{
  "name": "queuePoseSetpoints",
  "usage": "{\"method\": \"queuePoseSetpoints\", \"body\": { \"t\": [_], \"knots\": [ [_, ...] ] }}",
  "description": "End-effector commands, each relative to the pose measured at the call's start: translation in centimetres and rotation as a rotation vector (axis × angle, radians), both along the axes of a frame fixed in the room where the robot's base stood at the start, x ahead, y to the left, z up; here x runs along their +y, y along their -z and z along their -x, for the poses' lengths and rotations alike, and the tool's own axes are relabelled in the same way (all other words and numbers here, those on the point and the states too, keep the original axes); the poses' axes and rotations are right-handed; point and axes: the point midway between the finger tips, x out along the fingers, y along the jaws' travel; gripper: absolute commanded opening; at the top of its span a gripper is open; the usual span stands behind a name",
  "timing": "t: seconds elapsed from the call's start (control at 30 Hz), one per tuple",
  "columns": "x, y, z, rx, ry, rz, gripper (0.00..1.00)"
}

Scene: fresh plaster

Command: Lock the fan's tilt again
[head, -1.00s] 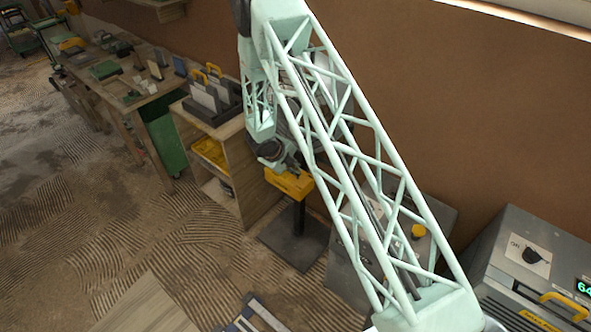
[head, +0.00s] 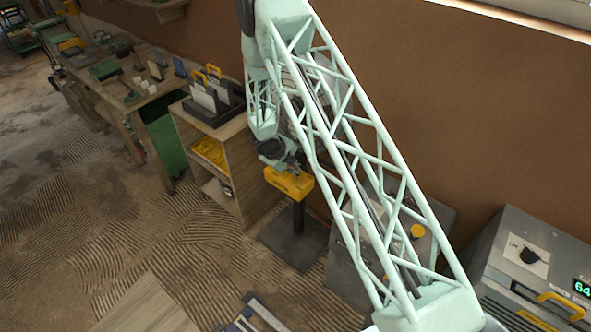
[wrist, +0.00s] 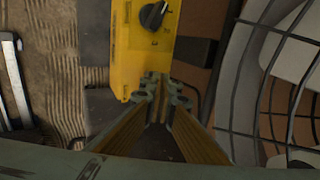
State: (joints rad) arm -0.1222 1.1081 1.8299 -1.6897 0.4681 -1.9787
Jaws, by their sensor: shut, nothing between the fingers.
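The fan shows in the head view as a yellow housing (head: 289,183) on a dark post (head: 298,216) with a flat dark base plate (head: 296,245). Its upper part is mostly hidden behind my arm. In the wrist view the yellow housing (wrist: 133,55) carries a black knob (wrist: 153,15) at the top. The dark wire cage (wrist: 262,85) curves down the right side. My gripper (wrist: 160,84) is shut and empty, its tips over the lower right end of the housing, below the knob. I cannot tell whether they touch. No tilt lock can be made out clearly.
A wooden shelf (head: 226,164) with a rack of upright boards (head: 211,98) stands left of the fan. The ridged floor (head: 85,215) at left is mostly clear.

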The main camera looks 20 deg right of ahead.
Motion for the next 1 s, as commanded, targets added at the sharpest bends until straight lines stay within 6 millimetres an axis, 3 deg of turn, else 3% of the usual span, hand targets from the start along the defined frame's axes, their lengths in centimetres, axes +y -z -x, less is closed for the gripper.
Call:
{"method": "queuePoseSetpoints", "body": {
  "t": [1.0],
  "knots": [
    [-0.33, -0.02, -0.11, 0.019, 0.001, -0.027, 0.0]
  ]
}}
